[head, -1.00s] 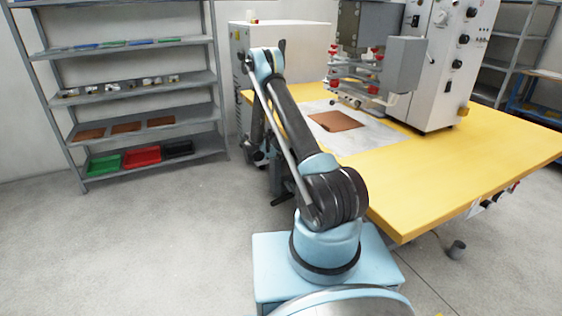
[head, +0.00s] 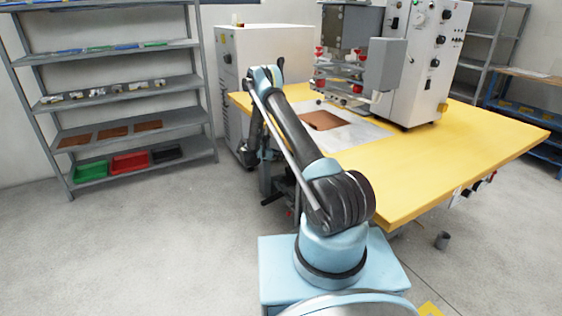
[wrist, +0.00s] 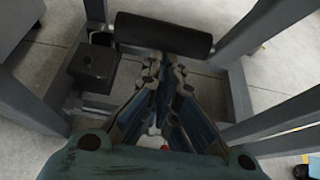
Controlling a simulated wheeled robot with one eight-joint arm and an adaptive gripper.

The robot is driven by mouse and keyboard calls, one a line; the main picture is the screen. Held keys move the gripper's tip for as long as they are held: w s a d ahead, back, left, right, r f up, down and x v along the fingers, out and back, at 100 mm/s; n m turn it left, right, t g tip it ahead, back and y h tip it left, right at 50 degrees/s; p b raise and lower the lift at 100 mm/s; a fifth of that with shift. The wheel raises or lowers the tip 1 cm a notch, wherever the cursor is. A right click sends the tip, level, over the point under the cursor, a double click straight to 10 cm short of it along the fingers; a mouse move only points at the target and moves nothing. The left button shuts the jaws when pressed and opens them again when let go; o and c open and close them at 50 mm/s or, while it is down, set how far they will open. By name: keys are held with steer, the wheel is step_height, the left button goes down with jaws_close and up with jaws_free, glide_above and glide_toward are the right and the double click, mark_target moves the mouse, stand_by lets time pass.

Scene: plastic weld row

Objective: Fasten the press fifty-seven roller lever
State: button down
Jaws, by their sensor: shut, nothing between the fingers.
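In the wrist view a black roller (wrist: 163,34) lies across the top, between grey frame bars. It may be the roller lever, but no label or number is readable. My gripper (wrist: 166,74) is shut and empty, its fingertips pointing toward the roller and appearing just below it in the picture. I cannot tell whether they touch it. A dark box (wrist: 92,66) with a round feature on top sits left of the fingers. In the head view the press (head: 420,65) stands on the yellow table (head: 450,150); my gripper is not clearly visible there.
Grey frame bars (wrist: 235,95) stand close around my gripper. A brown sheet (head: 322,120) lies on the table's pale plate. A white cabinet (head: 270,55) stands behind, and a shelf rack (head: 125,90) is at left. The floor in front of the rack is clear.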

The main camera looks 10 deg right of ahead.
steer(key=shift+w+d+f, duration=0.1)
steer(key=shift+w+d, duration=0.2)
steer(key=shift+d, duration=0.2)
steer(key=shift+w+d, duration=0.3)
steer(key=shift+d, duration=0.2)
steer(key=s+a+f, duration=0.1)
steer(key=s+a, duration=0.4)
steer(key=a, duration=0.7)
